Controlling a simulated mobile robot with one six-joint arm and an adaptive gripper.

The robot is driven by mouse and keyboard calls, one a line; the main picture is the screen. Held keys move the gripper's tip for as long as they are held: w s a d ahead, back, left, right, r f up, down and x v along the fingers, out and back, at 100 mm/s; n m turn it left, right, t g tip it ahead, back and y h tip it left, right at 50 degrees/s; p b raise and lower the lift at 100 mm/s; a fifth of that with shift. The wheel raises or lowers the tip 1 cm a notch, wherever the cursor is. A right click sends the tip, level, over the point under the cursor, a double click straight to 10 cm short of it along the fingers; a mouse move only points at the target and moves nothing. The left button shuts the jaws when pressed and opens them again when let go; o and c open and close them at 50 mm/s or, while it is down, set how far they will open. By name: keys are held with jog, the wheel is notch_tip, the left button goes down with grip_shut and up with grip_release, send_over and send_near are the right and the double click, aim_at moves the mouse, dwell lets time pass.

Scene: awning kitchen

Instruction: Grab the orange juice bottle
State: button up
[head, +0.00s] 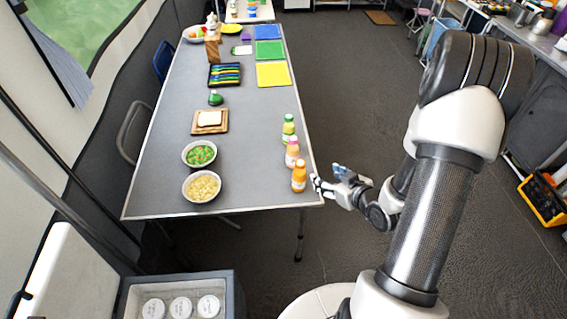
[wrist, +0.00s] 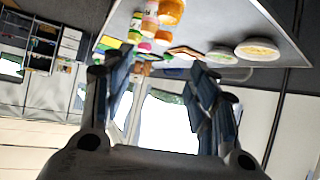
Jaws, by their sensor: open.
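The orange juice bottle (head: 299,176) stands upright on the grey table (head: 250,197) near its right front corner. It has an orange body and cap. My gripper (head: 318,186) is just to the right of the bottle, beside the table's right edge. In the wrist view my gripper (wrist: 160,88) is open and nothing is between its fingers. The wrist view is turned over, and the orange bottle (wrist: 171,12) shows at the top, beyond the fingertips. I cannot tell the exact gap between the fingers and the bottle.
A pink bottle (head: 292,152) and a green bottle (head: 288,128) stand in a row behind the orange one. Bowls of pasta (head: 201,187) and salad (head: 199,154) are to the left. A cooler box (head: 222,296) with white lids is in front.

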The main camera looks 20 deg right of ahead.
aim_at(302, 164)
jog(key=shift+t, duration=0.3)
jog(key=b+x, duration=0.1)
jog(key=x, duration=0.3)
jog(key=b+x, duration=0.1)
jog(key=x, duration=0.3)
jog(key=a+b+x, duration=0.1)
jog(key=x, duration=0.3)
jog(key=shift+f, duration=0.4)
jog(key=shift+b+x, duration=1)
jog(key=shift+x, duration=1.75)
jog(key=shift+d, duration=0.15)
jog(key=shift+s, duration=0.1)
jog(key=shift+c, duration=0.6)
grip_shut()
